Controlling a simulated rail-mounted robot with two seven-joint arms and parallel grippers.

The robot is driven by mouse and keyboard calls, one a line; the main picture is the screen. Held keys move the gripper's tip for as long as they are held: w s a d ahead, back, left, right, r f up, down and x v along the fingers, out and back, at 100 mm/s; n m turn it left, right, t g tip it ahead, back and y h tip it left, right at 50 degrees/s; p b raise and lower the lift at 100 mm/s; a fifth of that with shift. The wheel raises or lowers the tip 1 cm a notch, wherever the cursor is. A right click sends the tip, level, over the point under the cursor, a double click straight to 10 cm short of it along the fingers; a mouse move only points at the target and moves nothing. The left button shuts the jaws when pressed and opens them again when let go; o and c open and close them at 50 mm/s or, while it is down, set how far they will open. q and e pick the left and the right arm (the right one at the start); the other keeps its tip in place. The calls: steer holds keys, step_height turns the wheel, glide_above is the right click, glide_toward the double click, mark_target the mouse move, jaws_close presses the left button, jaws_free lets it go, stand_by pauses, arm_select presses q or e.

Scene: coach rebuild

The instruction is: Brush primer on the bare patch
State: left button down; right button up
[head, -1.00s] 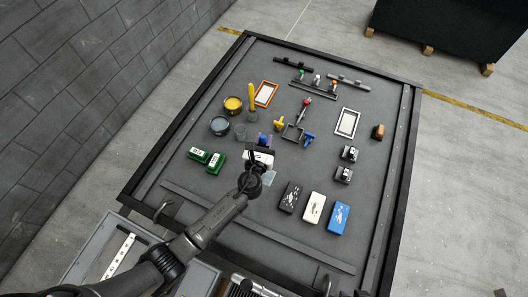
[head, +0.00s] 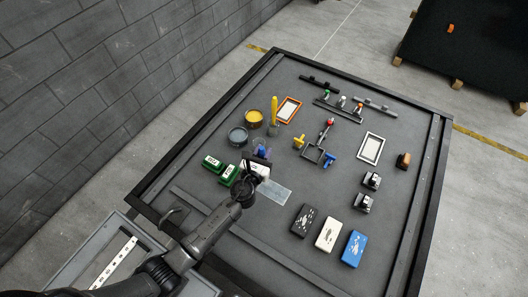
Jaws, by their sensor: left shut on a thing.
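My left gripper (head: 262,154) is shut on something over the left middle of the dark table. A small blue-purple shape (head: 262,147) shows at its fingertips; I cannot tell whether it is the held thing. A pale, flat rectangle (head: 270,191), possibly the bare patch, lies just right of and below the gripper, partly covered by my wrist. An open pot with grey contents (head: 238,135) and one with yellow contents (head: 254,117) stand beyond the gripper to the left. A yellow-handled tool (head: 274,108), perhaps a brush, stands upright beside them. My right gripper is out of view.
Two green blocks (head: 213,163) sit close left of my gripper. Black, white and blue boxes (head: 354,248) stand at the right front. Frames (head: 370,149), small tools and a rack (head: 339,112) fill the far half. Raised rails edge the table (head: 421,190).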

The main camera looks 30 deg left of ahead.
mark_target(261, 149)
arm_select(q)
step_height(261, 149, down, 3)
steer(key=shift+b, duration=1.15)
steer(key=shift+f, duration=0.2)
step_height(261, 149, up, 3)
steer(key=shift+f+p, duration=0.1)
steer(key=shift+p, duration=0.95)
step_height(261, 149, up, 5)
steer(key=p, duration=0.5)
steer(key=shift+r+p, duration=0.2)
steer(key=shift+p, duration=0.1)
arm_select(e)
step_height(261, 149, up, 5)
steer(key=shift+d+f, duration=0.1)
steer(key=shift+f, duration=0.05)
